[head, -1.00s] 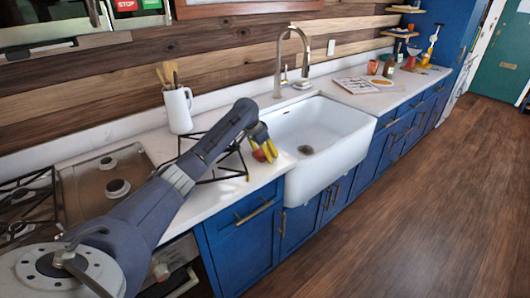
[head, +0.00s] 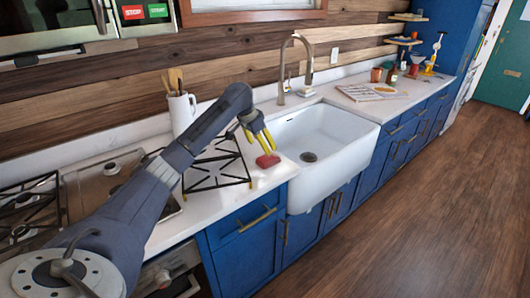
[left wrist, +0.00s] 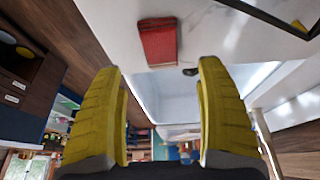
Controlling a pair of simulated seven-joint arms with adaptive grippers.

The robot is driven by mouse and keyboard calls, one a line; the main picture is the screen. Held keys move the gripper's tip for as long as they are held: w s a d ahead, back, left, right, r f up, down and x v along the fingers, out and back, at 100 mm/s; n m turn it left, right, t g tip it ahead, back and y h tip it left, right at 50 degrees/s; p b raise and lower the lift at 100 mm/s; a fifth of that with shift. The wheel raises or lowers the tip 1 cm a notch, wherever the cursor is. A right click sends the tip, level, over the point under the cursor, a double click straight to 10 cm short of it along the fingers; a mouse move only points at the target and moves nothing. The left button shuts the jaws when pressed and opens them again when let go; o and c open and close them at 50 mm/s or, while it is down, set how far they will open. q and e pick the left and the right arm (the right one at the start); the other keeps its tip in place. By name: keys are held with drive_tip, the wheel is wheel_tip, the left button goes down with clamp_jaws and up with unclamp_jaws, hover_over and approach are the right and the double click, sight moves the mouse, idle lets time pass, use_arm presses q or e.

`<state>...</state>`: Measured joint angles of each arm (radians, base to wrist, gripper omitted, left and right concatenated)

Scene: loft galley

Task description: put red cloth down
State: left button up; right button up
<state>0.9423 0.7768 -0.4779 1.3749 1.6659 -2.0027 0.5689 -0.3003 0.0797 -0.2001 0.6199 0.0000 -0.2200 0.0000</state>
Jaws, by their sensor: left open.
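The red cloth (head: 268,160) lies as a small folded block on the white countertop, just left of the sink. In the left wrist view the cloth (left wrist: 158,43) lies flat on the pale counter, beyond the fingertips and apart from both fingers. My left gripper (head: 269,149) has yellow fingers and is just above the cloth in the head view. In the left wrist view the gripper (left wrist: 158,66) is open, with nothing between its fingers. My right gripper is in neither view.
The white sink (head: 335,130) with its tall tap (head: 308,62) is close on the right. A black metal grate (head: 215,170) is just left of the cloth. A white jug of utensils (head: 182,112) stands behind my arm. Several items fill the far counter.

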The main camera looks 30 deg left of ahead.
use_arm(q)
drive_tip(key=shift+v, duration=1.6)
